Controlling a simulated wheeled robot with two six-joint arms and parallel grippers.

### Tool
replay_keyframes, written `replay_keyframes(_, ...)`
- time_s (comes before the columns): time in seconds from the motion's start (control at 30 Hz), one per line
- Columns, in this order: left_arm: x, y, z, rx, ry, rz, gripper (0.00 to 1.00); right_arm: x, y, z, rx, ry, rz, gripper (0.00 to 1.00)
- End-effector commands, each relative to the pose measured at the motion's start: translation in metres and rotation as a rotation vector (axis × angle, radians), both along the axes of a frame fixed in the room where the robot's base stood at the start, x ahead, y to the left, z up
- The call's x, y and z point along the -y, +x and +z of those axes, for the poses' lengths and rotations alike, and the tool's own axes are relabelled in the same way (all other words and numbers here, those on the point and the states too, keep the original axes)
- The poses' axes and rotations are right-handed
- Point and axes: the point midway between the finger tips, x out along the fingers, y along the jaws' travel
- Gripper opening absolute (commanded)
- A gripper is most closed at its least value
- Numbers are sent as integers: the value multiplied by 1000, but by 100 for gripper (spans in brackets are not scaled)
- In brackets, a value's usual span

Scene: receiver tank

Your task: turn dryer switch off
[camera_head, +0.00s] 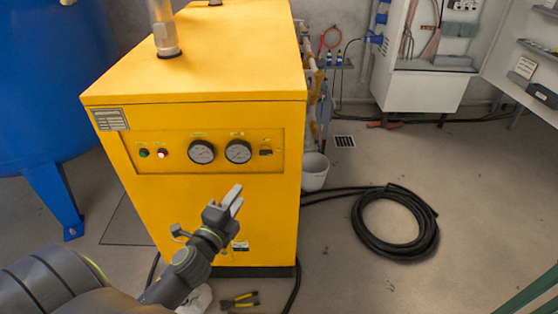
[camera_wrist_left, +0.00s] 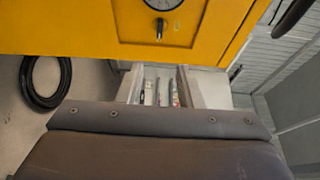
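The yellow dryer (camera_head: 225,210) stands left of centre in the head view, with a control panel on its front. The dark switch (camera_head: 266,152) sits at the panel's right end, beside two round gauges; it also shows in the left wrist view (camera_wrist_left: 160,28), under one gauge. My left gripper (camera_head: 236,197) is below and left of the switch, in front of the dryer and apart from the switch. Its two pale fingers look parted by a narrow gap with nothing between them. The switch's exact setting is too small to read. My right gripper is out of view.
A blue tank (camera_head: 55,90) stands left of the dryer. A coiled black hose (camera_head: 425,240) and a white bucket (camera_head: 315,172) are on the floor to the right. Pliers (camera_head: 239,301) lie at the dryer's foot. A white cabinet (camera_head: 420,91) stands at the back.

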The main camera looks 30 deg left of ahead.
Motion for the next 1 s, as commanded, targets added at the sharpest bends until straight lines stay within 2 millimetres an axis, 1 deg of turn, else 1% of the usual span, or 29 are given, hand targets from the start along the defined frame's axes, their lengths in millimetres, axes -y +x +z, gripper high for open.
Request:
replay_keyframes(0.17, -3, 20, 3, 2, -1, 0, 33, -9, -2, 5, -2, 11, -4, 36)
replay_keyframes(0.3, -7, 46, 3, 2, -2, 0, 33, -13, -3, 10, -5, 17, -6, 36)
replay_keyframes(0.53, -14, 90, 2, 1, -2, 1, 33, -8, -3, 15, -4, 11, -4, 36)
replay_keyframes(0.8, -22, 140, 1, 1, -3, 0, 33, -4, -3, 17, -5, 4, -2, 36)
replay_keyframes(1.0, -26, 162, 0, 0, -4, 1, 33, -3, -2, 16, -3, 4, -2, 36)
